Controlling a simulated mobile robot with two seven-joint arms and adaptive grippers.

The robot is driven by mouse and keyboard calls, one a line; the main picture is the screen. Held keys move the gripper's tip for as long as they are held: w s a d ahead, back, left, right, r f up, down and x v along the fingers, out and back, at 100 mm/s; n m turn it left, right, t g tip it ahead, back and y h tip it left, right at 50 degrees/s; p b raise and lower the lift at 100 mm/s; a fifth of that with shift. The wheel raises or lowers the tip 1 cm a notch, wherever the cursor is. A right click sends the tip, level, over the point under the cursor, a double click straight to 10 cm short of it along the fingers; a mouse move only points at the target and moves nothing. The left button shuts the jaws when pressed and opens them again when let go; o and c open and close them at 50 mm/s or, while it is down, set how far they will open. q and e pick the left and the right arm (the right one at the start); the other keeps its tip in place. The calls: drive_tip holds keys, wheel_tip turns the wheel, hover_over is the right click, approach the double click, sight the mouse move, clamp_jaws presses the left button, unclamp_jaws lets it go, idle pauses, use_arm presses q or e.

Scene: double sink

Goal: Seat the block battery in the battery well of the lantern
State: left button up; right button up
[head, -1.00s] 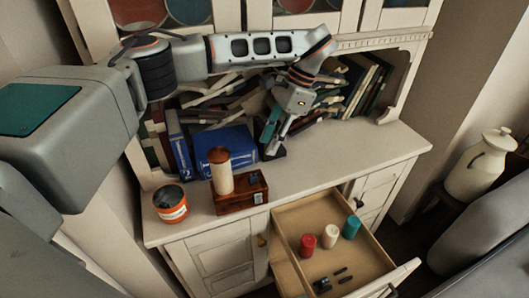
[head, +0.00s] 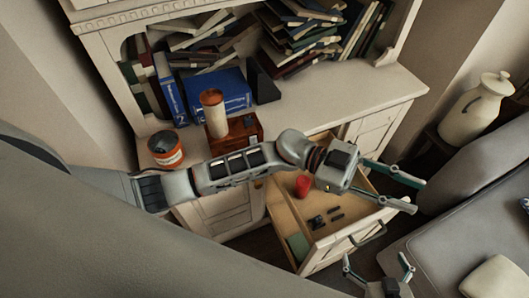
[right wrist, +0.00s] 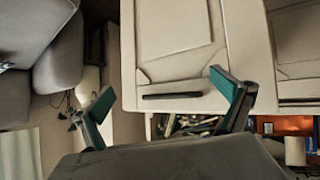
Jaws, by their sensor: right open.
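I cannot make out a block battery or a battery well for certain. A reddish-brown wooden box (head: 245,130) with a small dark piece on top stands on the cabinet counter, a cream cylinder with a brown top (head: 215,115) beside it. Whether either is the lantern I cannot tell. My left gripper (head: 416,195) is above the right side of the open drawer, its fingers spread and empty. My right gripper (head: 378,259) is low at the bottom of the head view, open and empty. Its spread fingers also show in the right wrist view (right wrist: 165,88), before a pale cabinet panel.
The open drawer (head: 283,215) holds a red cylinder (head: 303,186), small dark pieces (head: 318,222) and a green patch (head: 298,246). An orange-labelled tin (head: 166,150) and blue books (head: 222,92) stand on the counter. Its right part is clear. A cream jug (head: 478,108) stands right.

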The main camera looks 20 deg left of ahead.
use_arm(q)
drive_tip(key=w+a+f+n+t+y, duration=0.45)
drive_tip(key=a+n+t, duration=0.35)
drive_tip(key=t, duration=0.2)
drive_tip(key=w+a+f+n+t+y, duration=0.35)
drive_tip(key=w+a+n+t, duration=0.35)
drive_tip(key=t, duration=0.3)
drive_tip(key=s+a+f+n+g+y, duration=0.1)
drive_tip(key=s+a+f+g+y, duration=0.1)
drive_tip(key=s+a+f+y, duration=0.2)
drive_tip(key=s+a+f+n+g+y, duration=0.2)
drive_tip(key=s+a+f+y, duration=0.3)
drive_tip(key=s+a+f, duration=0.6)
drive_tip(key=a+f+g, duration=0.1)
drive_tip(key=a+f, duration=0.4)
drive_tip(key=f, duration=0.2)
drive_tip(key=shift+f, duration=0.2)
drive_tip(key=shift+s+d, duration=0.1)
